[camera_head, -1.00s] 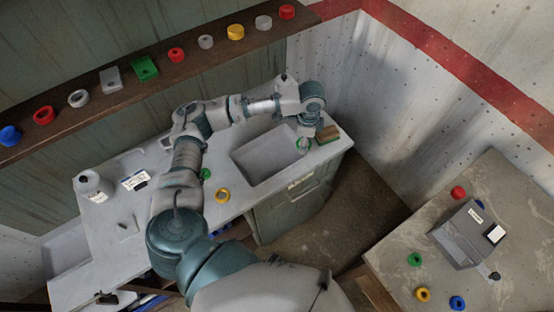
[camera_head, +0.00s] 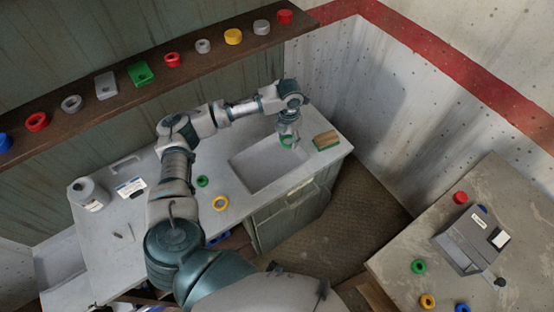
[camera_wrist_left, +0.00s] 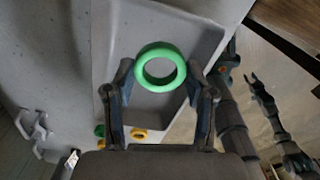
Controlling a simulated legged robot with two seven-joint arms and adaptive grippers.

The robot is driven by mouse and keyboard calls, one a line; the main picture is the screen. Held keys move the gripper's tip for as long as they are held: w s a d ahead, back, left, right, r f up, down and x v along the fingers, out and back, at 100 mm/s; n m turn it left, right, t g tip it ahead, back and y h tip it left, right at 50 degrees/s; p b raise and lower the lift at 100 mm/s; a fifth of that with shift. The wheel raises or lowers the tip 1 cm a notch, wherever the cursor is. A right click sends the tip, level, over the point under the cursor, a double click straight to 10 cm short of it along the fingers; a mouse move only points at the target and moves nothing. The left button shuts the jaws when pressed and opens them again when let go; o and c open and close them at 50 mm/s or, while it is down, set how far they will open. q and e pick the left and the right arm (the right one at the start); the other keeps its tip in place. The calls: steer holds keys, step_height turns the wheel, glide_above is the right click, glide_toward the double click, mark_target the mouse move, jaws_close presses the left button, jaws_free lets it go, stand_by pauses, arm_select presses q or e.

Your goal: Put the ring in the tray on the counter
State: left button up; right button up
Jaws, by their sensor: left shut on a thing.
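My left gripper (camera_head: 287,139) is shut on a green ring (camera_wrist_left: 160,47), which sits between its two fingertips in the left wrist view. In the head view the held ring (camera_head: 286,147) shows small and partly hidden below the gripper. It is above the back right part of the grey tray (camera_head: 268,188), a rectangular recess in the pale counter (camera_head: 128,228). The tray looks empty. The ring's exact height above it is hard to tell.
A wood-and-green block (camera_head: 326,140) lies right of the tray. A small green ring (camera_head: 202,178) and a yellow ring (camera_head: 220,196) lie left of it. A shelf (camera_head: 190,70) with several rings runs behind.

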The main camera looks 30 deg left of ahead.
mark_target(284, 154)
arm_select(q)
steer(key=f, duration=0.5)
steer(key=a+f, duration=0.1)
steer(key=f, duration=0.2)
steer(key=shift+a, duration=0.1)
steer(key=shift+d+f, duration=0.2)
steer(key=shift+f, duration=0.05)
steer(key=shift+d, duration=0.15)
steer(key=o, duration=1.1)
steer(key=shift+c, duration=0.2)
steer(key=shift+o, duration=0.5)
steer(key=shift+a+f, duration=0.15)
steer(key=shift+a, duration=0.15)
steer(key=shift+r, duration=0.25)
step_height(284, 154, up, 12)
arm_select(e)
steer(key=shift+a+r, duration=0.15)
steer(key=shift+a, duration=0.65)
arm_select(q)
steer(key=shift+f, duration=0.1)
steer(key=shift+d, duration=0.1)
arm_select(e)
steer(key=shift+a, duration=0.15)
